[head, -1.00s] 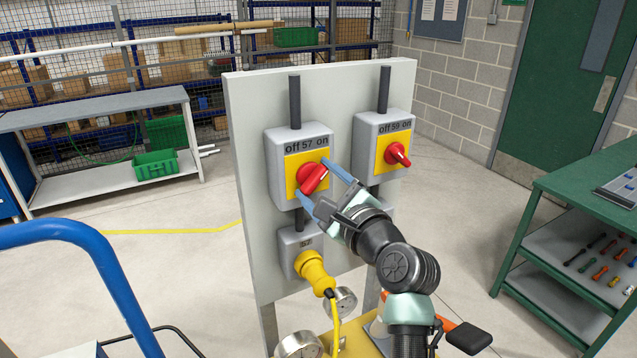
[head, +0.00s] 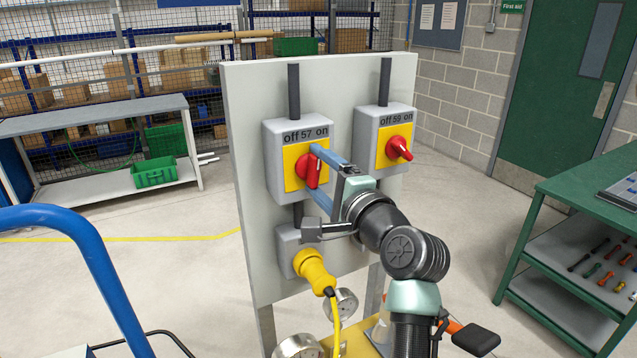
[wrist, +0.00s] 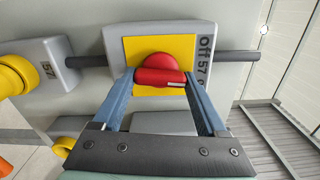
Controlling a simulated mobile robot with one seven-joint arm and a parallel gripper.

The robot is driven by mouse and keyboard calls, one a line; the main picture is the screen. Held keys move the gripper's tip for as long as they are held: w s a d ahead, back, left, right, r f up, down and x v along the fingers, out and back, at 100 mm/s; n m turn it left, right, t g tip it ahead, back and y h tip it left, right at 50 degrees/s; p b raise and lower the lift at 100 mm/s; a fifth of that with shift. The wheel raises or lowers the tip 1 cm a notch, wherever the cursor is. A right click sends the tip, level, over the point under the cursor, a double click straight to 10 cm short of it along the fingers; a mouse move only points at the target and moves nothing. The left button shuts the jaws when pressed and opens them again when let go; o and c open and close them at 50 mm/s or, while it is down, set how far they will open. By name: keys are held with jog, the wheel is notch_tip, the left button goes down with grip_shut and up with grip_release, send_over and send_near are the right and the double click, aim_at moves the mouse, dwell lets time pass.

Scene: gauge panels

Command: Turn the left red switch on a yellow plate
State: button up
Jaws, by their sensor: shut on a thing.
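The left red switch (head: 308,171) sits on a yellow plate (head: 292,180) on a grey box marked "off 57 on". Its handle stands about upright in the head view. My gripper (head: 313,172) has its blue fingers above and below the handle and is shut on it. In the wrist view the red switch (wrist: 160,75) lies between the two fingertips (wrist: 158,76), its handle running from one to the other. The right red switch (head: 399,149), on the box marked "off 59 on", points down and to the right. My gripper is clear of it.
Below the left switch, a yellow plug (head: 314,270) sits in a grey socket box, with its cable hanging down. Round gauges (head: 341,304) are near the panel's foot. A green bench (head: 590,190) stands at the right. A blue rail (head: 95,255) is at the front left.

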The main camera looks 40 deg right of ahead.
jog(key=n+b, duration=0.3)
jog(key=n, duration=0.2)
jog(key=shift+f+n, duration=0.1)
jog(key=shift+n, duration=0.2)
jog(key=n+b, duration=0.1)
jog(key=n, duration=0.1)
jog(key=n+b, duration=0.2)
jog(key=shift+r+n, duration=0.2)
jog(key=shift+n, duration=0.4)
jog(key=o, duration=1.3)
jog(key=shift+r, duration=0.1)
jog(key=b+v, duration=0.3)
jog(key=v, duration=1)
jog(key=shift+b, duration=0.4)
